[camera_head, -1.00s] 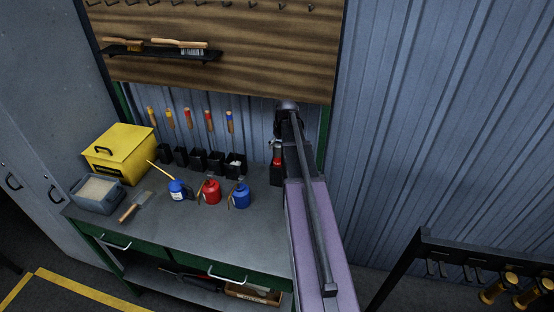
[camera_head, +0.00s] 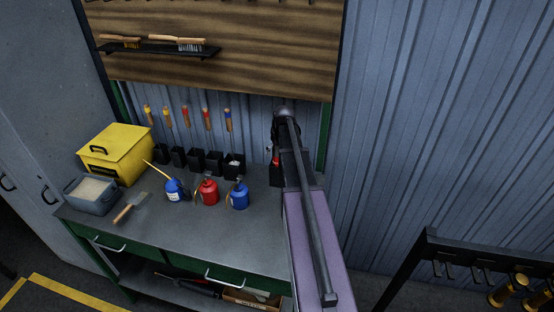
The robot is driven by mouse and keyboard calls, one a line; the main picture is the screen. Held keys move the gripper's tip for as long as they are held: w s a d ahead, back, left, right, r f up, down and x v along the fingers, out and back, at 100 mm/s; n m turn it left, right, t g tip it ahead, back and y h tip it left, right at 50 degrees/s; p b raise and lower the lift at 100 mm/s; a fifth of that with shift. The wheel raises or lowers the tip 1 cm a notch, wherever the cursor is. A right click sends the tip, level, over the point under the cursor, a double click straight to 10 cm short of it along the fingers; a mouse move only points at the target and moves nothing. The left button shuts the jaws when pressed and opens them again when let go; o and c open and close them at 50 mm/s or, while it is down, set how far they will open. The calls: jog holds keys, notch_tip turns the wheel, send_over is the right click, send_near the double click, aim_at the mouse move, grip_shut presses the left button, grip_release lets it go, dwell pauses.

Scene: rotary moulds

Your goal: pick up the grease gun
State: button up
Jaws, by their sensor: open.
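No grease gun can be made out for certain. A dark long tool with a red part (camera_head: 192,285) lies on the lower shelf of the bench, too small and shaded to name surely. A red and black item (camera_head: 275,174) stands at the back right of the bench top, partly hidden behind my arm. My arm reaches up and away over the right end of the bench, ending in a dark wrist in front of the wall. My gripper's fingers cannot be made out; the arm hides them.
The green-framed bench (camera_head: 190,235) holds a blue oil can (camera_head: 174,190), a red can (camera_head: 208,191), another blue can (camera_head: 239,196), a yellow box (camera_head: 116,152), a grey tray (camera_head: 90,196) and a brush (camera_head: 131,207). A dark rack (camera_head: 480,250) stands at right. The bench's front is clear.

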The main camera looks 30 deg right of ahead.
dwell(0.3)
jog(key=c, duration=1.2)
jog(key=shift+r, duration=0.15)
notch_tip(320, 180, up, 18)
jog(key=p, duration=1.8)
jog(key=shift+s, duration=0.1)
